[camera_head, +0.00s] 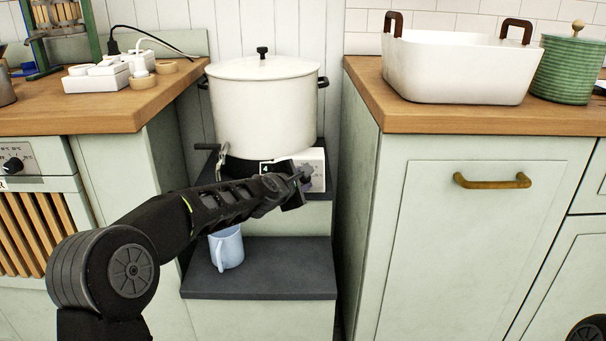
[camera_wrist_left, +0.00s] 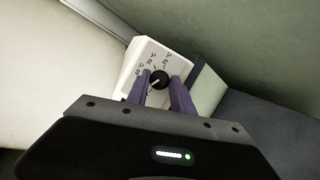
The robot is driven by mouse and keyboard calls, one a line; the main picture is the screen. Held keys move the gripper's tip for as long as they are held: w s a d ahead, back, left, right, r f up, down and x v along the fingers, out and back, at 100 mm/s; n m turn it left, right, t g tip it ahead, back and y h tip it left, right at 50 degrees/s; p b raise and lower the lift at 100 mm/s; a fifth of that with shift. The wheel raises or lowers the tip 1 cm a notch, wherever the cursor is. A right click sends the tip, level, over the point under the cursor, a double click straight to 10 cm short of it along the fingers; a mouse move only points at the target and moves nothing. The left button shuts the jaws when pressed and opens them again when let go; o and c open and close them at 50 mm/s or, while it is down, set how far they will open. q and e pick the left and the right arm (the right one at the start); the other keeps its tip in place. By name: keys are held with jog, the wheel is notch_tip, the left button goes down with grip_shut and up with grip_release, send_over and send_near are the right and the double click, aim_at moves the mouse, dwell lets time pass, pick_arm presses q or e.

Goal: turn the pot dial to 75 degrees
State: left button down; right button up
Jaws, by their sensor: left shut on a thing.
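A large white pot (camera_head: 262,115) with a lid and black handles stands between the two counters, with a metal tap at its lower left. Below it is a white dial panel (camera_head: 317,165), partly hidden by my left gripper (camera_head: 303,181). In the left wrist view the panel (camera_wrist_left: 137,58) carries a round black dial (camera_wrist_left: 158,80) with a pale pointer mark and printed markings too small to read surely. The two purple fingers of my left gripper (camera_wrist_left: 159,90) are on either side of the dial and shut on it. My right gripper is not in view.
A light blue mug (camera_head: 226,248) stands on the dark lower step (camera_head: 280,285) under my left arm.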

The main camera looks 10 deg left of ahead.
pick_arm(q)
jog(key=m+g+p, duration=0.2)
jog(key=m+p, duration=0.4)
jog(key=p, duration=0.2)
jog(key=r+m+g+y+p, duration=0.1)
jog(key=m+g+p, duration=0.2)
jog(key=m+p, duration=0.3)
jog(key=w+m+g+y+p, duration=0.1)
jog(key=m+g+p, duration=0.1)
jog(key=m+p, duration=0.5)
jog(key=shift+d+r+p, duration=0.1)
jog(key=shift+r+p, duration=0.15)
jog(key=shift+p, duration=1.45)
jog(key=m, duration=0.1)
jog(key=m+g+y+p, duration=0.1)
jog(key=m, duration=0.1)
jog(key=shift+d+y, duration=0.2)
jog(key=shift+y, duration=0.1)
jog(key=shift+d+f+m+y, duration=0.15)
jog(key=shift+m+y, duration=0.65)
jog(key=shift+m, duration=0.9)
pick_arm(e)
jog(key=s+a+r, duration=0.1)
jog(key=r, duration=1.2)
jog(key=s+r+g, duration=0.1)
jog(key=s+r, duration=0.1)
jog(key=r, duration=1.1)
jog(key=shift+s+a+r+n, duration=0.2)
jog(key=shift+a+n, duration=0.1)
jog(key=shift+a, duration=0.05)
